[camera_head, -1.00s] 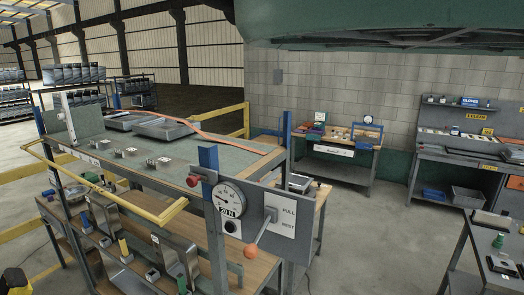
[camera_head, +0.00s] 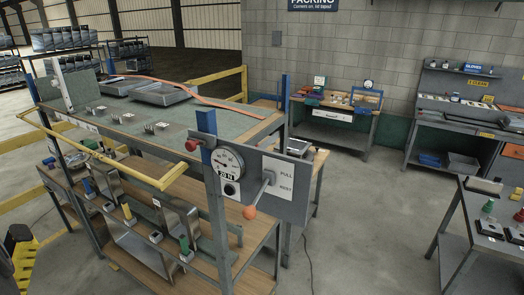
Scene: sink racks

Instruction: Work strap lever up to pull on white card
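The strap lever is a pale rod with an orange knob (camera_head: 249,212) on a grey panel (camera_head: 295,210). It slants down and left from its pivot, with the knob low. The white card (camera_head: 279,180) is beside the pivot, with PULL printed at the top and REST below. A round white dial gauge (camera_head: 228,163), marked 20 N beneath, sits left of the lever. My gripper is not in view, and nothing is seen touching the lever.
A yellow rail (camera_head: 110,158) runs left of the panel at bench height. An orange strap (camera_head: 190,90) lies along the bench top behind. Several metal boxes and small tools fill the lower shelf. A side table (camera_head: 490,238) stands right, with open floor (camera_head: 370,220) between.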

